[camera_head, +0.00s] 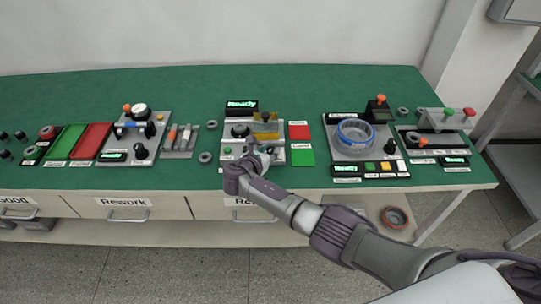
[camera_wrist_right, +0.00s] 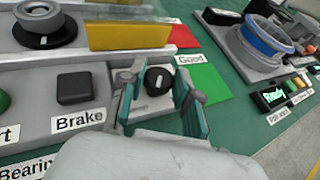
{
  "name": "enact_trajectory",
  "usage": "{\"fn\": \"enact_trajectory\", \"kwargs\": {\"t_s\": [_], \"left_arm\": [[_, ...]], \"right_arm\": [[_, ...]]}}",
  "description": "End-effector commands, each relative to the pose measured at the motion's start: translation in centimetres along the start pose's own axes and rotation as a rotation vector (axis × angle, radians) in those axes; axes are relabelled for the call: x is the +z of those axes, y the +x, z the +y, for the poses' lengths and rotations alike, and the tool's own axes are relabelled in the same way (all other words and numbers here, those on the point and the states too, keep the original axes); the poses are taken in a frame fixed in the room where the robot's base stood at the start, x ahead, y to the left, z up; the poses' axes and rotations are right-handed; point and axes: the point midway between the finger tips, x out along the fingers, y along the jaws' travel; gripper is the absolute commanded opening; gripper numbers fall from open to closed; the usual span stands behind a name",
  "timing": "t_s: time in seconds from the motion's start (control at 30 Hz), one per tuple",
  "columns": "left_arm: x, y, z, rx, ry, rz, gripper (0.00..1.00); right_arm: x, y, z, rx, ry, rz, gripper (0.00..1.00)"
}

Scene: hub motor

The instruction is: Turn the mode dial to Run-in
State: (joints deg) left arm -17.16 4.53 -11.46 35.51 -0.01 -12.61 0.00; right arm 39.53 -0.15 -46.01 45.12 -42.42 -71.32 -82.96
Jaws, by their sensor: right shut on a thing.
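The mode dial (camera_wrist_right: 159,77) is a round black knob with a white mark, on the grey panel of the middle station. My right gripper (camera_head: 262,152) reaches over the front of that station and hides most of the dial in the head view. In the right wrist view the gripper's two teal-lined fingers (camera_wrist_right: 160,92) stand on either side of the dial and are shut on it. The dial's position labels are hidden or too small to read. My left gripper is not in view.
Left of the dial are a dark square button (camera_wrist_right: 75,88) labelled Brake and a green button (camera_wrist_right: 3,101). Behind it stands a yellow guard plate (camera_wrist_right: 130,36). Red (camera_head: 299,132) and green (camera_head: 302,157) pads lie to the right. A blue-ringed station (camera_head: 355,133) stands further right.

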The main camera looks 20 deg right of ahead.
Motion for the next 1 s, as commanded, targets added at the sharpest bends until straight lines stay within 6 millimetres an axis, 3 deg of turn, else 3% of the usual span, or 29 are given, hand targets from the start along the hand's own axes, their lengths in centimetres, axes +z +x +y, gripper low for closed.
{"fn": "enact_trajectory", "kwargs": {"t_s": [0.03, 0.3, 0.87, 0.9, 1.0], "left_arm": [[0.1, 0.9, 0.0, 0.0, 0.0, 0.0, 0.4], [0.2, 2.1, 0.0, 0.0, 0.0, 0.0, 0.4], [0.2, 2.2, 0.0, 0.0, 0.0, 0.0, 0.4], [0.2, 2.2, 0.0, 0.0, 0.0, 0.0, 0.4], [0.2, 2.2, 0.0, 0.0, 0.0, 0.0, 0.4]], "right_arm": [[-0.4, 0.1, 0.2, -0.025, 0.012, 0.001, 0.0], [-0.2, 0.1, 0.2, -0.116, 0.047, 0.0, 0.0], [-0.1, 0.1, 0.1, -0.141, 0.058, 0.001, 0.0], [-0.1, 0.1, 0.1, -0.141, 0.058, 0.001, 0.39], [0.0, 0.1, 0.1, -0.14, 0.058, 0.001, 0.55]]}}
